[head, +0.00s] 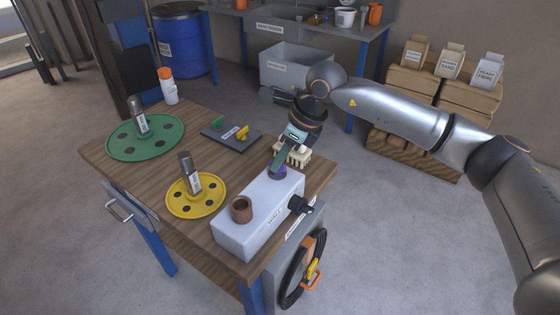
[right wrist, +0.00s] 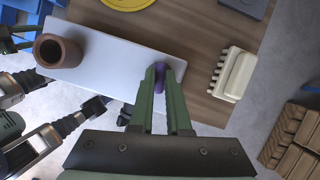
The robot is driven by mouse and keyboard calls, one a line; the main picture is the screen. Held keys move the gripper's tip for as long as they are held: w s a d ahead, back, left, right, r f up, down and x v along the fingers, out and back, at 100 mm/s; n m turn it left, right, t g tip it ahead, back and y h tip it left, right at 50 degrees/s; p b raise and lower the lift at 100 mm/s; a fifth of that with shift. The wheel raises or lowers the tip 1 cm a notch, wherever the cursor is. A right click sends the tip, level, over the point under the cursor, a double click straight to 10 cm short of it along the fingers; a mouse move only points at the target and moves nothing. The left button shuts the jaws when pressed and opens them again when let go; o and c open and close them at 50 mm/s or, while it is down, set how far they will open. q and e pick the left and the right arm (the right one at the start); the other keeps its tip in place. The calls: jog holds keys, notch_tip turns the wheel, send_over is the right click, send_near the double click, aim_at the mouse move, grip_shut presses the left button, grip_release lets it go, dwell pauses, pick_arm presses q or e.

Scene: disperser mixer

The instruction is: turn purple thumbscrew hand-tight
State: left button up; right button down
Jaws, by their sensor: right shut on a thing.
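The purple thumbscrew (head: 277,172) sits on the top of the pale grey box (head: 252,208), near its far end. My right gripper (head: 279,164) comes down from above with its green fingers around the thumbscrew. In the right wrist view, the two fingertips (right wrist: 160,72) are shut on the purple thumbscrew (right wrist: 159,82), which shows between them. The fingers hide part of the thumbscrew, so how far it is turned cannot be seen. My left gripper is not clearly in view.
A brown cup-shaped part (head: 241,209) stands on the box's near end, and a black knob (head: 301,204) sticks out of its side. A cream ribbed block (head: 296,153) lies close behind the gripper. Yellow (head: 178,207) and green (head: 120,148) discs lie to the left.

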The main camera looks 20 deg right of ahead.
jog(key=shift+f+m+t+h+b, duration=0.1)
jog(key=shift+m+t+h+b, duration=0.3)
jog(key=shift+m, duration=0.6)
jog(key=shift+m+b, duration=0.7)
jog(key=shift+m, duration=0.2)
jog(key=m+h+b, duration=0.1)
jog(key=m, duration=0.1)
jog(key=shift+s+a+m+t+b, duration=0.1)
jog(key=shift+a+m+t+b, duration=0.05)
jog(key=shift+m+t+b, duration=0.25)
jog(key=shift+m+h+b, duration=0.6)
jog(key=shift+m+b, duration=0.1)
jog(key=shift+m, duration=0.5)
jog(key=shift+a+m+h+b, duration=0.1)
jog(key=shift+m+h+b, duration=0.4)
jog(key=shift+m, duration=0.5)
pick_arm(q)
jog(key=shift+m+h, duration=0.4)
jog(key=shift+h, duration=0.1)
jog(key=w+d+f, duration=0.2)
jog(key=d+f, duration=0.1)
jog(key=shift+w+d+f, duration=0.1)
jog(key=shift+d+f, duration=0.1)
jog(key=shift+d, duration=0.1)
pick_arm(e)
jog(key=shift+m, duration=0.3)
pick_arm(q)
jog(key=shift+s+a+f, duration=0.1)
jog(key=shift+s+f, duration=0.15)
jog(key=shift+s, duration=0.1)
